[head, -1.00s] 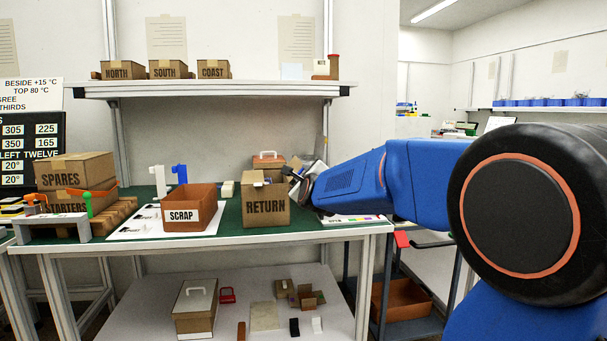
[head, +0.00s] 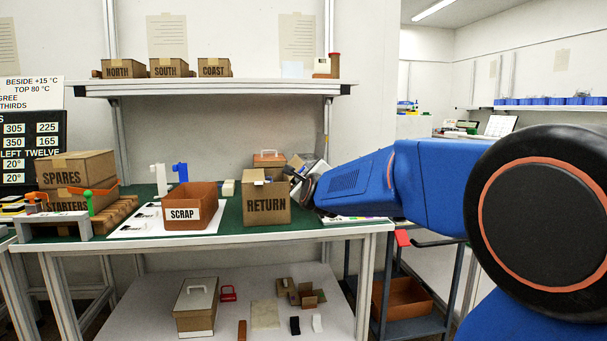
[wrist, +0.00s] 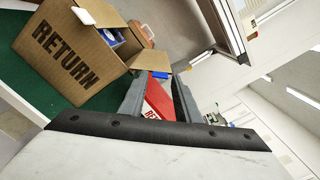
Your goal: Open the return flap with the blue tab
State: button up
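The cardboard RETURN box (head: 267,207) stands on the green bench top, right of the SCRAP bin. In the wrist view, the RETURN box (wrist: 68,48) appears tilted at the upper left, with cardboard flaps sticking out at its mouth. A patch of blue (wrist: 110,37) shows at that mouth; I cannot tell if it is the tab. My gripper (wrist: 160,80) is just right of the box, its grey fingers apart. In the head view, my gripper (head: 303,186) is partly hidden at the box's right side.
The brown SCRAP bin (head: 190,210) stands left of the box. A blue clamp-like piece (head: 180,172) is behind it. A lidded case with an orange handle (head: 268,158) and other cartons (head: 306,164) stand behind the RETURN box. A shelf (head: 210,88) spans above the bench.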

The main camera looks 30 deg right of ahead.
jog(key=v, duration=1.6)
jog(key=shift+w, duration=0.1)
